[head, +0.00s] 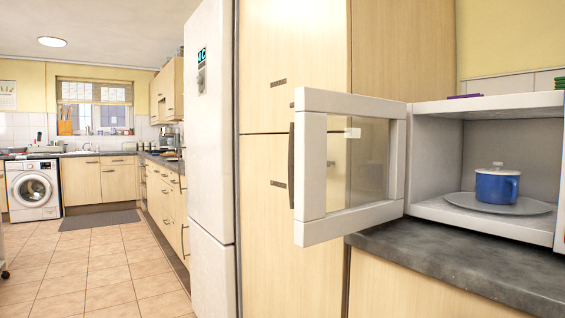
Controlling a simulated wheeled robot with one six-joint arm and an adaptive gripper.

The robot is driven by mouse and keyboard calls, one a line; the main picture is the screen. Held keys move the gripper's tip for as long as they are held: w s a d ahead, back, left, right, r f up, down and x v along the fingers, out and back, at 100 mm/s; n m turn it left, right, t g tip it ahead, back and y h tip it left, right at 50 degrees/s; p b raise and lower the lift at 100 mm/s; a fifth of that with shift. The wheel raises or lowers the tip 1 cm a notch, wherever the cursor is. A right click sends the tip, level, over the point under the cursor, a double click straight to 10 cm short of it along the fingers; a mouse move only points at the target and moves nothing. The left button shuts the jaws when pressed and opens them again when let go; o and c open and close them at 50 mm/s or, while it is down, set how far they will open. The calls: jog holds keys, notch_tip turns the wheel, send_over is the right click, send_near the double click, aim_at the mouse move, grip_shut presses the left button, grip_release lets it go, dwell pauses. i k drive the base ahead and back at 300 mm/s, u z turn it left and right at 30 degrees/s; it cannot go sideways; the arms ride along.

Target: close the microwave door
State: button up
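The microwave (430,152) stands on the grey counter at the right of the head view, its right side cut off by the picture edge. Its white-framed door (310,170) with a glass pane is wide open. The door is hinged at the microwave's left side and swings out toward the left, with a dark handle (291,165) on its free edge. My gripper is not in view.
The grey counter (470,265) in front of the microwave is bare. A tall wood-look cabinet (270,240) and a white fridge (212,150) stand left of the door. Open tiled floor (100,260) stretches left toward a washing machine (33,190); a dark mat (100,219) lies there.

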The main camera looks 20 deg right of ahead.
aim_at(307, 145)
jog(key=u, duration=0.6)
jog(key=i, duration=1.55)
jog(key=z, duration=2.45)
jog(key=k, duration=1.15)
jog(key=z, duration=0.7)
